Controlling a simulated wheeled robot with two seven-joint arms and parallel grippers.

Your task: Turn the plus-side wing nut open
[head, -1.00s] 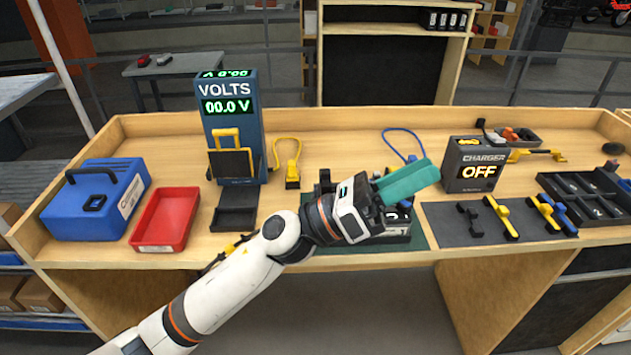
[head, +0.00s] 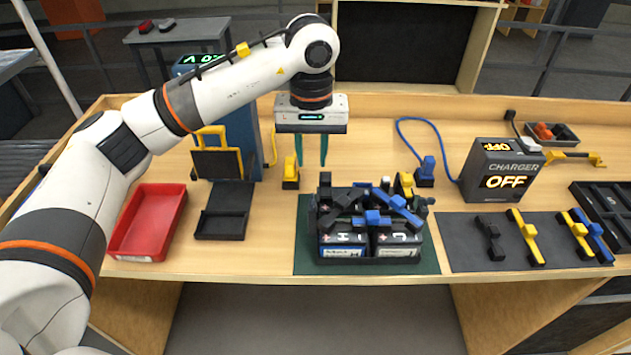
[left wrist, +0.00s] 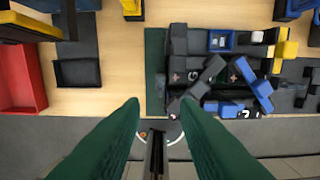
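A battery pack with a black tray (head: 370,261) stands on a dark green mat (head: 306,250) at the middle of the bench. I cannot tell which small part is the plus-side wing nut; a black upright piece (head: 325,184) stands at the pack's back left. My left gripper (head: 312,162) points down behind and left of the pack, its two green fingers apart and empty. The left wrist view shows the fingers (left wrist: 160,108) spread too. My right gripper is out of view.
A charger reading OFF (head: 490,172) stands to the right, behind a grey mat (head: 465,255) with black, yellow and blue pieces. A yellow plug (head: 290,172) and a blue plug (head: 425,172) stand behind the pack. A red tray (head: 150,215) lies left.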

